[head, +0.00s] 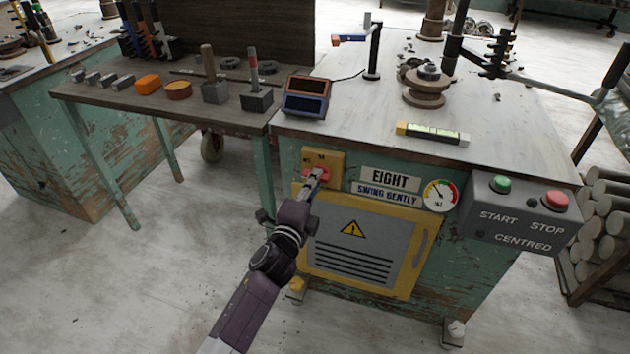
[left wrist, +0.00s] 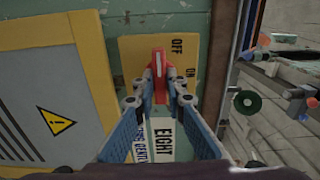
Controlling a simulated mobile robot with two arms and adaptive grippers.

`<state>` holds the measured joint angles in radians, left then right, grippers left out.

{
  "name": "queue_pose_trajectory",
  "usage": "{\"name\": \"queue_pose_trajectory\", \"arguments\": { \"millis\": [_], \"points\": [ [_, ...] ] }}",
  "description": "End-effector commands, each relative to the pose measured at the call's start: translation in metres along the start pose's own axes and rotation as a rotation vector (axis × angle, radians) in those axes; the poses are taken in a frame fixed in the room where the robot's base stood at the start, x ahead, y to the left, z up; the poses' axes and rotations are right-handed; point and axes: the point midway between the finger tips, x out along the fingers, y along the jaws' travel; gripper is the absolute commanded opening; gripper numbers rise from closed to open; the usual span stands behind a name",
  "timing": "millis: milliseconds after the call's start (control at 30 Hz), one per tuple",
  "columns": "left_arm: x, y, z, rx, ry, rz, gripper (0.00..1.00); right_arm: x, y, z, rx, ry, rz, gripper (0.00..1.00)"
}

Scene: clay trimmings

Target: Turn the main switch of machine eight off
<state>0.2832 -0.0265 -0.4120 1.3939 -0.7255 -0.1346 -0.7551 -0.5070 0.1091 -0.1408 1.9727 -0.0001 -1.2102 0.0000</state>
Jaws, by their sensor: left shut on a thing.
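My left gripper (head: 316,178) is shut on the handle. Its fingertips (left wrist: 159,84) lie on both sides of it and hide part of it. I cannot tell exactly which word the handle points at. My right gripper is not in view.
Below the switch is a grey cabinet door (head: 350,235) in a yellow frame. A gauge (head: 440,195) and a grey START/STOP box (head: 520,215) are to the right. A blue and orange display box (head: 306,97) stands on the bench above. The floor at left is clear.

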Motion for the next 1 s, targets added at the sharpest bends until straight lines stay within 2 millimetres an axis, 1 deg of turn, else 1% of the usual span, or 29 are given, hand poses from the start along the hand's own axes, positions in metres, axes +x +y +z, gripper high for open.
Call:
{"name": "queue_pose_trajectory", "arguments": {
  "millis": [200,433,467,600,867,1000],
  "points": [
    [-0.0005,0.0023,0.0002,-0.013,-0.001,0.004,0.0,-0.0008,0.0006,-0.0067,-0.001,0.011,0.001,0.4],
    [-0.0006,0.0024,0.0001,-0.013,-0.001,0.004,0.0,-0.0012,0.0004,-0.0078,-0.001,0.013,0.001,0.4],
    [-0.0006,0.0024,0.0002,-0.013,-0.001,0.004,0.15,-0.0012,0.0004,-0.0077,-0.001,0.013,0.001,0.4],
    [-0.0004,0.0019,0.0001,-0.011,-0.001,0.003,0.29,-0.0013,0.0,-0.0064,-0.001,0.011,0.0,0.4],
    [-0.0005,0.0008,0.0001,-0.01,0.0,0.001,0.29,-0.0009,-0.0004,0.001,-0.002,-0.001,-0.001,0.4],
    [-0.0071,0.0011,0.0001,-0.009,0.0,0.001,0.29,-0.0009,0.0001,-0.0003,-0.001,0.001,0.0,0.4]
  ]
}}
